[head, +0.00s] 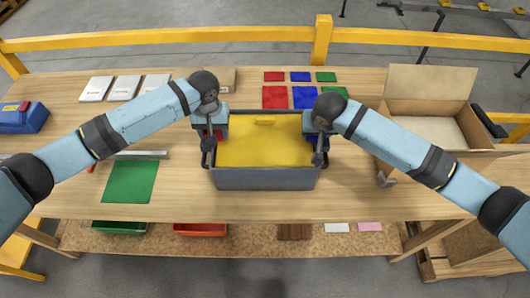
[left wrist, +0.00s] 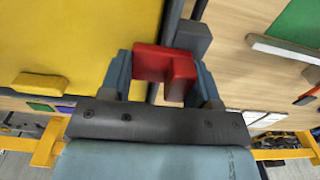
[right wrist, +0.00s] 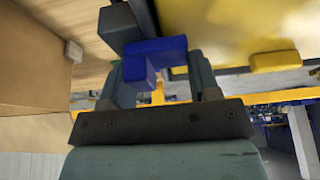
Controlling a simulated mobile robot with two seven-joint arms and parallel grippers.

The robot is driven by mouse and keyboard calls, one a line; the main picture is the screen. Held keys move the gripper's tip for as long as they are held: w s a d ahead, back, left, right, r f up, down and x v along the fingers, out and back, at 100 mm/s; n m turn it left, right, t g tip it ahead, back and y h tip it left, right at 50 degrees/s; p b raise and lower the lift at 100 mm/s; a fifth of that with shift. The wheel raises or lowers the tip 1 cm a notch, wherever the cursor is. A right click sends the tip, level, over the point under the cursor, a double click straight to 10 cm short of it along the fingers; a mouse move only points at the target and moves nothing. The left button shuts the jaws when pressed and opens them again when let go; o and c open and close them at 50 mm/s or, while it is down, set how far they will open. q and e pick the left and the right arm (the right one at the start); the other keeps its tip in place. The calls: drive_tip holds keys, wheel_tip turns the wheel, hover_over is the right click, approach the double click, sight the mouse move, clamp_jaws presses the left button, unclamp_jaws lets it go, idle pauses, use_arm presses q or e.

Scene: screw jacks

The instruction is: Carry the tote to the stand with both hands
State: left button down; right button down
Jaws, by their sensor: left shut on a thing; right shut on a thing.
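The dark grey tote (head: 265,180) is at the middle of the wooden table, with a yellow surface (head: 262,148) filling its top. I cannot tell whether its base touches the table. My left gripper (head: 212,138) is at the tote's left side, shut on a red handle (left wrist: 165,68) that shows between its fingers. My right gripper (head: 318,142) is at the tote's right side, shut on a blue handle (right wrist: 154,60). The tote looks about level. I cannot pick out the stand for sure.
An open cardboard box (head: 425,118) stands to the right. Red, blue and green mats (head: 303,97) lie behind the tote, and a green mat (head: 130,181) lies front left. White packets (head: 125,88) and a blue case (head: 22,117) are at the left. A yellow rail (head: 180,37) runs behind.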

use_arm(q)
drive_tip(key=shift+w+r, duration=0.2)
drive_tip(key=shift+r, duration=0.05)
use_arm(e)
drive_tip(key=shift+w+r, duration=0.2)
drive_tip(key=shift+r, duration=0.05)
use_arm(q)
drive_tip(key=shift+r, duration=0.1)
use_arm(e)
drive_tip(key=shift+r, duration=0.1)
